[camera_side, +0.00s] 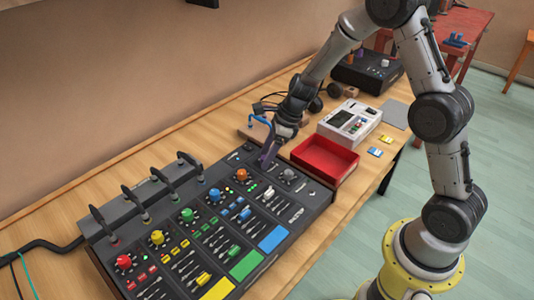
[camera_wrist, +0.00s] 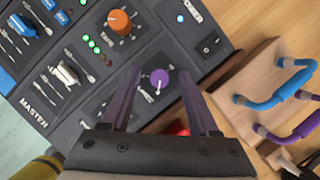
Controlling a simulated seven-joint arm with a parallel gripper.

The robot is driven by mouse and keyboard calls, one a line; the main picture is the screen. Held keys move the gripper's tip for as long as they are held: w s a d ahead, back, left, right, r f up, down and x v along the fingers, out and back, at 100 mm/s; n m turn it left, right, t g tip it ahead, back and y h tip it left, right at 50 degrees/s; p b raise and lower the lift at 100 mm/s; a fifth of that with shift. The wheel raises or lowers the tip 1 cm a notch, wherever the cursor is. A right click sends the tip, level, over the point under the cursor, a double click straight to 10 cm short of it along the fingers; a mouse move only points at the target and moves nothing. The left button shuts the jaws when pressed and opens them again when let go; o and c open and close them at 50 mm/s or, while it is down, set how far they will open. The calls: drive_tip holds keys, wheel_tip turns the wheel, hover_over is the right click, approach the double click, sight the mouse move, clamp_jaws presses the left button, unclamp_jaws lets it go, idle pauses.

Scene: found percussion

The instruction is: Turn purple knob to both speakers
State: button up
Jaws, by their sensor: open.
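My gripper (camera_wrist: 159,73) is open, with one dark purple finger on each side of the knob and visible gaps. I cannot tell how far the fingertips are above the panel. Any speaker labels are unreadable.
An orange knob (camera_wrist: 120,22) stands nearby on the panel. A wooden block with blue and purple handles (camera_wrist: 270,95) is close to the right. A red tray (camera_side: 325,160) and white device (camera_side: 350,122) stand right of the mixer in the side view.

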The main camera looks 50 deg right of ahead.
clamp_jaws()
